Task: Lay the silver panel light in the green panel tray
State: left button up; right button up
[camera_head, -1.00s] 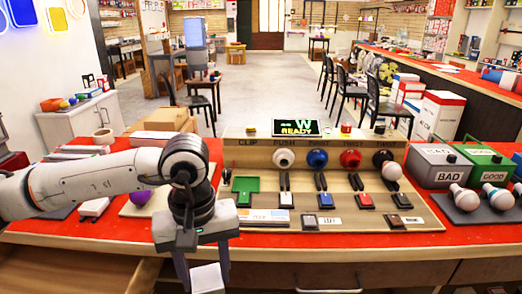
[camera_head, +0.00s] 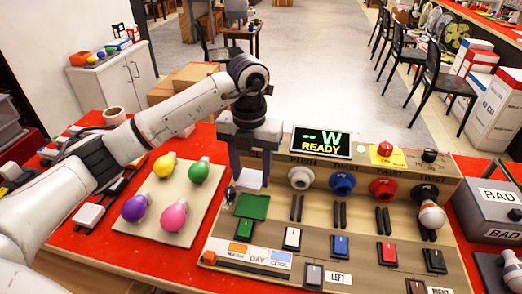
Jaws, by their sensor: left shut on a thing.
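My left gripper (camera_head: 249,172) is shut on the silver panel light (camera_head: 249,180), a small pale square block between its fingertips. It holds the panel light just behind and above the green panel tray (camera_head: 252,207) in the head view. The panel light looks apart from the tray, but the exact gap is hard to tell. The tray is a shallow green square at the left end of the wooden test board and looks empty. My right gripper is not in view.
The board carries a READY display (camera_head: 321,142), several sockets with switches, and a white bulb (camera_head: 431,216) at the right. A pale board with coloured bulbs (camera_head: 172,213) lies to the left. Grey BAD boxes (camera_head: 495,208) stand at the far right.

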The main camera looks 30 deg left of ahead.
pick_arm(q)
jog(key=shift+w+n, duration=0.2)
jog(key=shift+n, duration=0.1)
jog(key=shift+s+f+b, duration=0.1)
jog(key=shift+f+b, duration=0.65)
jog(key=shift+f, duration=0.15)
notch_tip(320, 180, down, 4)
jog(key=b, duration=0.3)
jog(key=shift+f+b, duration=0.45)
jog(key=shift+f, duration=0.35)
jog(key=shift+f, duration=0.1)
jog(key=shift+f+b, duration=0.3)
jog(key=shift+f, duration=0.2)
